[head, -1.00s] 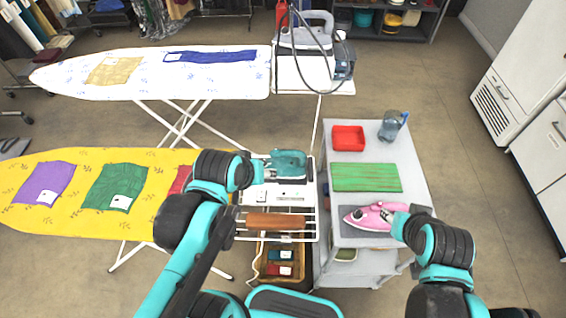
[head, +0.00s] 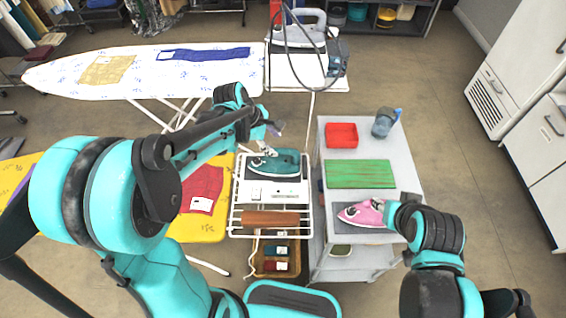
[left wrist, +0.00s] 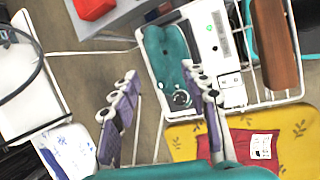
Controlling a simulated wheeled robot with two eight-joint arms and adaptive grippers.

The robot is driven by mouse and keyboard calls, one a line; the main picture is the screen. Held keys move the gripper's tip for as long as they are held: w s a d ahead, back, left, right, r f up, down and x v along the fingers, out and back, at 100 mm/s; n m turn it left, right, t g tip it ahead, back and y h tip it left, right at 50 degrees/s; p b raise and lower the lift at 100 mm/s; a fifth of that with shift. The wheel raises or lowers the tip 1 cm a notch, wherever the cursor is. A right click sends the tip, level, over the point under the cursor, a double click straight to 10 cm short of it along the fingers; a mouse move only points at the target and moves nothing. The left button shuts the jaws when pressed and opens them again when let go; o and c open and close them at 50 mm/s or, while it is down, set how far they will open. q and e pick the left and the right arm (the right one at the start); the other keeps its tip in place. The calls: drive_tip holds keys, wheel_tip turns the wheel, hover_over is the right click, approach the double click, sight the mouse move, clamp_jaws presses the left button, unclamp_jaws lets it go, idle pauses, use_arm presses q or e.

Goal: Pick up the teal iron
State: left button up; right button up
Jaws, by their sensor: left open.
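The teal iron (head: 275,162) lies on the white rest (head: 290,190) at the end of the yellow ironing board. It also shows in the left wrist view (left wrist: 167,52), sole side hidden. My left gripper (head: 268,134) is open and empty, near the far left side of the iron. In the left wrist view its two purple-padded fingers (left wrist: 165,105) are spread apart, with the iron's near end just beyond and between them. My right gripper (head: 390,212) is at the pink iron (head: 361,213) on the grey cart; whether its fingers are closed is hidden.
A brown roll (head: 270,218) lies on the rack. A steam iron (head: 305,28) stands behind on the white board.

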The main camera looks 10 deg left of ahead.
sight(284, 150)
use_arm(q)
drive_tip(key=shift+w+d+f+n, duration=0.15)
drive_tip(key=shift+w+f+n, duration=0.75)
drive_tip(key=shift+f, duration=0.25)
drive_tip(key=b+x, duration=0.1)
drive_tip(key=x, duration=0.1)
drive_tip(key=b+x, duration=0.1)
drive_tip(key=x, duration=0.2)
drive_tip(key=d+b+x, duration=0.1)
drive_tip(key=x, duration=0.1)
drive_tip(key=shift+s+r, duration=0.1)
drive_tip(key=shift+c, duration=0.3)
clamp_jaws()
